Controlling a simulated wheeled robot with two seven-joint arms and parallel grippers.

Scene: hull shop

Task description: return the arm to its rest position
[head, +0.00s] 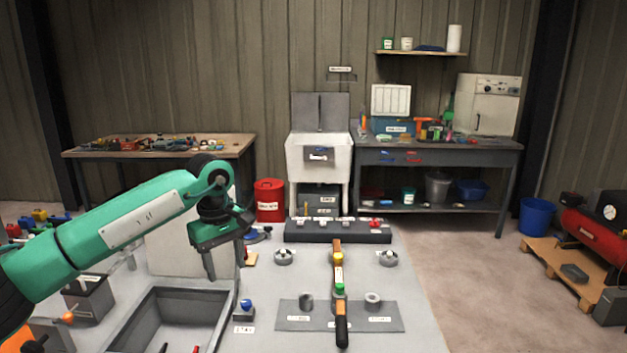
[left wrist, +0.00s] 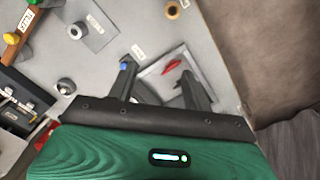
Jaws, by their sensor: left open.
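My left arm (head: 130,225) is green and reaches in from the left over the grey workbench (head: 415,310). My left gripper (head: 225,268) points down above the bench, near the back right corner of the sunken bin (head: 135,325). In the left wrist view its two dark fingers (left wrist: 157,70) are spread apart with nothing held between them. A red item (left wrist: 172,65) shows beyond the gap, below the fingers. My right gripper is not in view.
A bar with a black-and-orange handle (head: 341,325) stands over a grey plate (head: 390,318) mid-bench. A blue-knobbed block (head: 245,310) is close to the gripper's right. A dark rack (head: 300,236) lines the back edge. The bench's front right is clear.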

